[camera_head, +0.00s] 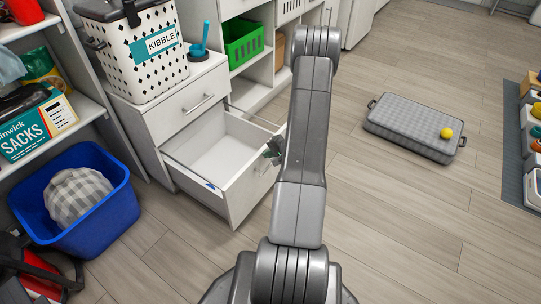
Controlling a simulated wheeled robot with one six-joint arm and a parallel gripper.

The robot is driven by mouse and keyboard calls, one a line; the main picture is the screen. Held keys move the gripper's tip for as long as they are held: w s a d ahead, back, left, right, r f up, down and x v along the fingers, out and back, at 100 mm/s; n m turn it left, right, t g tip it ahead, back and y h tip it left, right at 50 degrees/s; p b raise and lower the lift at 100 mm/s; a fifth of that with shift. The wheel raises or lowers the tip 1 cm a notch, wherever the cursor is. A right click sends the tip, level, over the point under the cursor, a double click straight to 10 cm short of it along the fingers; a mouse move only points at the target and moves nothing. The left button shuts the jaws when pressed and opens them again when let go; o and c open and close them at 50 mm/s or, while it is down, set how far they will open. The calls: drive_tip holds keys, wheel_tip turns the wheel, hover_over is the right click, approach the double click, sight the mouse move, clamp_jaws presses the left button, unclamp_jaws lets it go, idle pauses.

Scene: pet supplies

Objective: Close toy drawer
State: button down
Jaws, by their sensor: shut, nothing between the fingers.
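The toy drawer (232,182) is the lower drawer of a white cabinet (152,131). It stands pulled well out, and its inside looks mostly empty, with a small blue item (211,186) near its left front corner. My gripper (273,152) is at the right end of the drawer's front panel, partly hidden behind my grey arm. It is shut with nothing in it. I cannot tell whether it touches the panel. The upper drawer (196,104) with a bar handle is closed.
A kibble basket (143,55) and a teal scoop (200,40) stand on the cabinet. A blue bin (112,211) with a checkered cushion is at the left. Floor between is clear.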

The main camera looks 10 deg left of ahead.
drive_tip(key=w+a+b, duration=0.1)
drive_tip(key=w+a, duration=0.3)
drive_tip(key=a, duration=0.5)
drive_tip(key=w+a+b, duration=0.1)
drive_tip(key=w+a, duration=0.4)
drive_tip(key=a, duration=0.5)
drive_tip(key=w+a+b, duration=0.2)
drive_tip(key=w+a, duration=0.3)
drive_tip(key=a, duration=0.5)
drive_tip(key=shift+w+a, duration=0.15)
